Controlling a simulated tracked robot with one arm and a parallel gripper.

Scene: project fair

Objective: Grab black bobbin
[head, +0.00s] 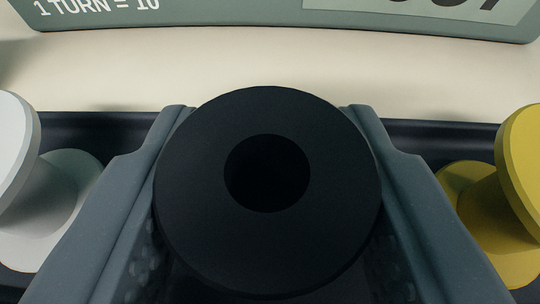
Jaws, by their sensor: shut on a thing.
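The black bobbin (200,190) fills the middle of the head view, its round end face and dark centre hole turned towards the camera. My gripper (268,190) is shut on it, with one grey finger on its left side and one on its right. The bobbin's lower part is hidden behind its own end face and the fingers. I cannot tell whether it touches the dark tray (435,135) below.
A white bobbin (40,210) stands close to the left finger and a yellow bobbin (500,205) close to the right. Behind the tray is a clear strip of cream surface (270,65). A green panel (230,22) with lettering stands at the back.

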